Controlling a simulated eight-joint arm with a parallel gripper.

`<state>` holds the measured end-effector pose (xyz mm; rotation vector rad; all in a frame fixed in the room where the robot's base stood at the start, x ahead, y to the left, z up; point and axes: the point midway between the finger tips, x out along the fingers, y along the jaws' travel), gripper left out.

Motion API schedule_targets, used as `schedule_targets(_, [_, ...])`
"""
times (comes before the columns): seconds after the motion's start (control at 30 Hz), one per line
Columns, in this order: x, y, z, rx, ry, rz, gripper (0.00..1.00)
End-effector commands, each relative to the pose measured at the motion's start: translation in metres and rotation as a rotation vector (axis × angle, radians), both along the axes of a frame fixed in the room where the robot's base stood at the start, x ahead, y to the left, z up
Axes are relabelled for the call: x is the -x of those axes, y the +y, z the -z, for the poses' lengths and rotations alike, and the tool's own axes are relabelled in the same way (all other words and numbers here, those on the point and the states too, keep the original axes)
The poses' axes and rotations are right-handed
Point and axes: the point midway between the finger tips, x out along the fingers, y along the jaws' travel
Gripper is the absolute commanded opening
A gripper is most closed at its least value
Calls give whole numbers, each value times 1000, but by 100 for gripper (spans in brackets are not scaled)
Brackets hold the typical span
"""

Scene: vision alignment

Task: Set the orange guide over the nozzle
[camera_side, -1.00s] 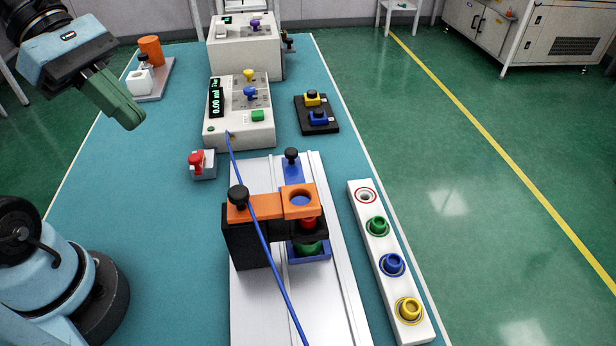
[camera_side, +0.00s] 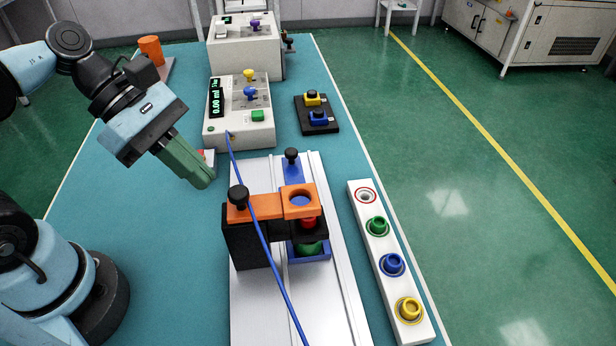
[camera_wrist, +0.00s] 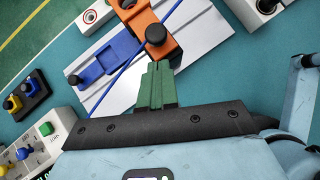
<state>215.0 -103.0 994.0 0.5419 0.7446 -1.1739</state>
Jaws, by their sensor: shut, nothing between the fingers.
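The orange guide (camera_side: 265,208) lies across the top of the black bracket (camera_side: 243,245), with a black knob (camera_side: 238,196) at its left end and a ring at its right end. The red nozzle (camera_side: 309,223) shows just below the ring, in the bracket's black arm; I cannot tell whether the two line up. A green piece (camera_side: 308,248) sits beneath it in a blue carriage. My gripper (camera_side: 204,183), with green fingers, is shut and empty, above the table left of the guide. In the wrist view, its fingertips (camera_wrist: 158,66) point toward the guide's knob (camera_wrist: 156,34).
A blue cable (camera_side: 263,240) runs from the dispenser box (camera_side: 239,125) across the guide. A white rack (camera_side: 384,285) with green, blue and yellow pieces stands to the right. The table left of the rail is clear.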

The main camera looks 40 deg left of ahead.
Motion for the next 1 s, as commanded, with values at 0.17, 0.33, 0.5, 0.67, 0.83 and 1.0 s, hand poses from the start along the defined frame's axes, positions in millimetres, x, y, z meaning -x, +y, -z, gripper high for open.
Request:
schedule_targets(0.17, [-4, -14, 2, -1, 1, 4, 0])
schedule_targets(0.33, [-6, -20, 3, -1, 0, 1, 0])
schedule_targets(0.5, [-7, -21, 3, -1, 1, -1, 0])
schedule_targets(0.67, [-7, -21, 3, -1, 1, -1, 0])
schedule_targets(0.83, [-10, -26, 3, -1, 1, 3, 0])
schedule_targets(1.0, [-19, -38, 4, 0, 0, 4, 0])
